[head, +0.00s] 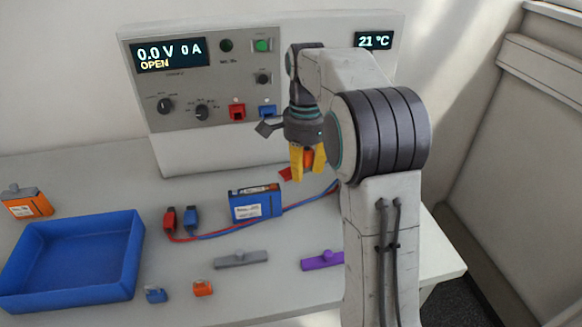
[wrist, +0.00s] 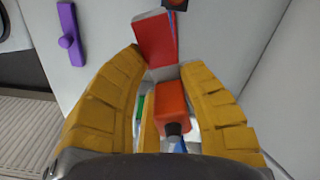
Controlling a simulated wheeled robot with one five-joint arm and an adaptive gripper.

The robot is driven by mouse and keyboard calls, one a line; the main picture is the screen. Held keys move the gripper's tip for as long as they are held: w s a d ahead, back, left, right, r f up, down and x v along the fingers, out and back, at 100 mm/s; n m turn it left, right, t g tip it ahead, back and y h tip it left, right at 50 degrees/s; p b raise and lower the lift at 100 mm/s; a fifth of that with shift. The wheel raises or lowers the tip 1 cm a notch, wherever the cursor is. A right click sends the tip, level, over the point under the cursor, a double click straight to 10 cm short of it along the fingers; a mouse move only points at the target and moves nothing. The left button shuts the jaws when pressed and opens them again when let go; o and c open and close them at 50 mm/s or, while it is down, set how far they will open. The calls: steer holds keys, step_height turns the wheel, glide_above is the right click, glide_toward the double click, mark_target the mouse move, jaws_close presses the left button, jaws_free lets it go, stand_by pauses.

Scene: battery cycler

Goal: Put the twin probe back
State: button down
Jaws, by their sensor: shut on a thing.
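My gripper (head: 307,172) is above the bench in front of the instrument panel, pointing down. Its yellow fingers, also in the wrist view (wrist: 172,65), are shut on an orange-red block with a dark knob (wrist: 171,100), which looks like the twin probe. In the head view, its orange part (head: 308,157) shows between the fingers, mostly hidden by them. Small green and blue bits show beside the block in the wrist view. A flat red piece with a blue edge (wrist: 154,40) lies just beyond the fingertips; its red corner shows in the head view (head: 286,174). I cannot tell whether they touch.
The instrument (head: 220,150) stands behind, reading 0.0 V and OPEN. A blue battery (head: 256,204), red and blue clips (head: 180,219) with leads, a grey bar (head: 240,259) and a purple bar (head: 322,261) lie on the bench. A blue tray (head: 125,255) is at left.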

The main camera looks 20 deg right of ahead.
steer(key=w+d+p, duration=0.2)
steer(key=w+p, duration=0.5)
steer(key=w, duration=0.5)
steer(key=shift+d+f+p, duration=0.2)
steer(key=shift+f+p, duration=0.3)
steer(key=shift+f, duration=2.8)
step_height(320, 180, down, 4)
steer(key=p, duration=0.3)
steer(key=shift+s+r, duration=0.15)
steer(key=shift+r, duration=0.1)
steer(key=shift+w+f+p, duration=0.2)
steer(key=shift+f+p, duration=0.25)
steer(key=shift+p, duration=0.6)
steer(key=shift+w+f, duration=0.1)
steer(key=shift+f, duration=0.1)
steer(key=shift+f, duration=0.1)
steer(key=shift+f, duration=0.1)
steer(key=c, duration=0.9)
jaws_free()
